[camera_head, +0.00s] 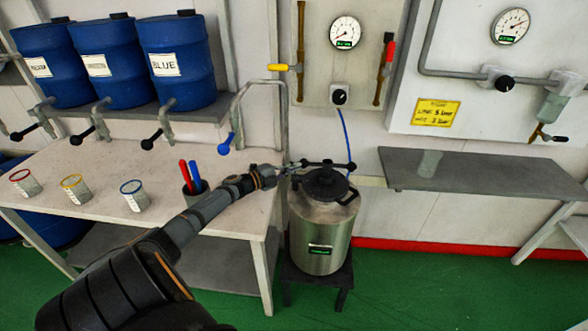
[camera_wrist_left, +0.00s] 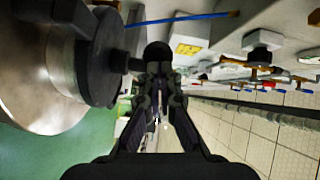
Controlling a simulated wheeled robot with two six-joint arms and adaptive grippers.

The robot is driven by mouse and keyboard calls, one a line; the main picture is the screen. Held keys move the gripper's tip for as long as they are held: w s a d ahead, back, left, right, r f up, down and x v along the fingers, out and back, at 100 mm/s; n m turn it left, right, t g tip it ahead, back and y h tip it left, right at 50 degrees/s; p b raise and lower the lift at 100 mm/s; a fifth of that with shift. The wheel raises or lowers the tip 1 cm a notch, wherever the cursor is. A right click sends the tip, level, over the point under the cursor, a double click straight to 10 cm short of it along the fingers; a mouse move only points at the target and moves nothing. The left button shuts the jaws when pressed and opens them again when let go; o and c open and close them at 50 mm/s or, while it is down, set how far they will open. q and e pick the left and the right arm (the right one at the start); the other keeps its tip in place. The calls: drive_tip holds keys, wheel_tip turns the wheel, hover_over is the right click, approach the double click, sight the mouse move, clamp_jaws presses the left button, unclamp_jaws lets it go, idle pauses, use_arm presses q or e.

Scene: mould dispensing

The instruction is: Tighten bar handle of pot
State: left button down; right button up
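The steel pot (camera_head: 322,232) stands on a low dark stand, with a black lid (camera_head: 326,184) on it. The black bar handle (camera_head: 328,163) lies crosswise above the lid, with a ball at each end. My left gripper (camera_head: 294,168) reaches in from the left at the bar's left end. In the left wrist view, the fingers (camera_wrist_left: 161,80) are drawn close together at the black ball end of the bar handle (camera_wrist_left: 157,52) and look shut on it; the contact itself is partly hidden. The pot (camera_wrist_left: 35,70) and lid (camera_wrist_left: 100,55) show at left there. My right gripper is out of view.
A table (camera_head: 110,165) at left bears several beakers and a pen cup (camera_head: 195,187). Blue barrels (camera_head: 178,65) with taps stand above it. A blue hose (camera_head: 346,140) hangs behind the pot. A grey shelf (camera_head: 480,172) at right is mostly empty.

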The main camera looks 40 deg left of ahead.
use_arm(q)
drive_tip(key=shift+w+a+r, duration=0.1)
drive_tip(key=shift+a+r, duration=0.1)
drive_tip(key=shift+a, duration=0.05)
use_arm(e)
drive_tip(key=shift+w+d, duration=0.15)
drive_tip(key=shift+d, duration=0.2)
use_arm(q)
drive_tip(key=shift+w+r, duration=0.1)
drive_tip(key=shift+a, duration=0.1)
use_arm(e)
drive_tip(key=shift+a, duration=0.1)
use_arm(q)
drive_tip(key=v, duration=1.2)
drive_tip(key=shift+f, duration=0.25)
